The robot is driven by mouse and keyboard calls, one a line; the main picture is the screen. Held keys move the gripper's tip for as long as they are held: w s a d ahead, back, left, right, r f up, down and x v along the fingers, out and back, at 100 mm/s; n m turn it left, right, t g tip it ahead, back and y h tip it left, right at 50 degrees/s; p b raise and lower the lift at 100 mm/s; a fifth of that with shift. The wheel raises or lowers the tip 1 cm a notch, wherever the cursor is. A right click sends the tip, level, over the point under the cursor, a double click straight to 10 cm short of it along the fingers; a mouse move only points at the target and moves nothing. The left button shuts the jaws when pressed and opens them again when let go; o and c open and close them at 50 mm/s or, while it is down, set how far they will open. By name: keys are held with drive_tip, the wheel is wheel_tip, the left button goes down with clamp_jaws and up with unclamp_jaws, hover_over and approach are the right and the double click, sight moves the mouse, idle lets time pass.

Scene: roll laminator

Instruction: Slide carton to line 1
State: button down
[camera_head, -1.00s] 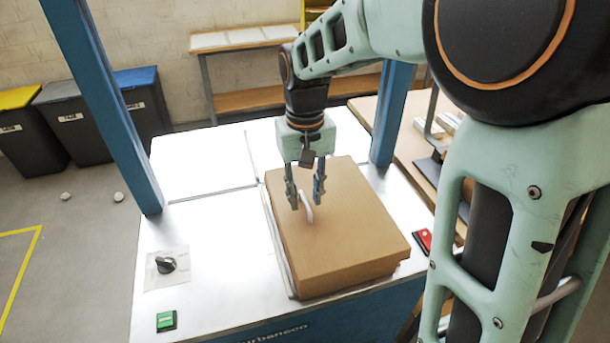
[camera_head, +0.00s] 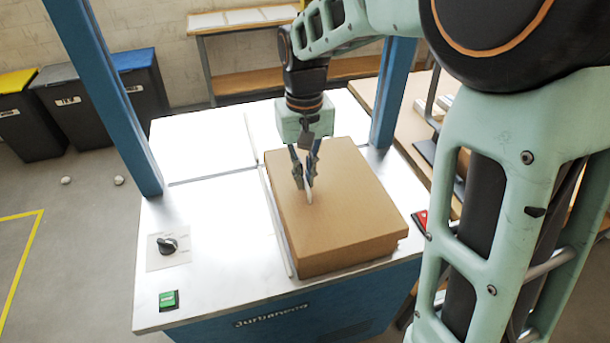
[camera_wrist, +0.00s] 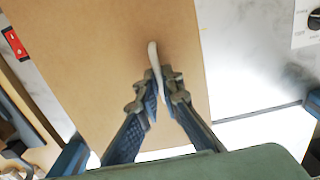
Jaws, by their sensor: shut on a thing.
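The brown carton (camera_head: 345,225) lies flat on the right part of the white machine top (camera_head: 215,240) in the head view. A thin pale handle (camera_head: 309,192) stands up from the carton's upper face. My gripper (camera_head: 307,178) points down over the carton with its fingers closed on this handle. In the wrist view the carton (camera_wrist: 100,60) fills the left and middle. There the fingertips (camera_wrist: 160,88) pinch the handle (camera_wrist: 155,62) between them. A thin pale strip (camera_head: 277,222) runs along the carton's left side. I cannot make out a line marked 1.
A black knob (camera_head: 167,245) and a green button (camera_head: 169,299) sit at the front left of the top. A red switch (camera_head: 420,222) is right of the carton. Blue posts (camera_head: 105,100) rise on both sides. The top left of the carton is clear.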

drive_tip(key=shift+w+a+r+p, duration=0.1)
drive_tip(key=shift+w+a+p, duration=0.75)
drive_tip(key=shift+w, duration=1.3)
drive_tip(key=shift+w+a+f+p, duration=0.1)
drive_tip(key=shift+w+a+p, duration=0.3)
drive_tip(key=shift+w+p, duration=1.35)
drive_tip(key=shift+w+a+r+p, duration=0.1)
drive_tip(key=shift+w+a+p, duration=0.55)
drive_tip(key=shift+w, duration=1.95)
drive_tip(key=c, duration=2.6)
unclamp_jaws()
drive_tip(key=shift+w+a, duration=0.1)
drive_tip(key=shift+w, duration=0.2)
drive_tip(key=o, duration=0.6)
drive_tip(key=shift+c, duration=0.2)
drive_tip(key=shift+o, duration=0.7)
drive_tip(key=o, duration=0.4)
drive_tip(key=shift+c, duration=0.2)
wheel_tip(320, 180, up, 6)
drive_tip(key=p, duration=0.4)
drive_tip(key=shift+s, duration=0.1)
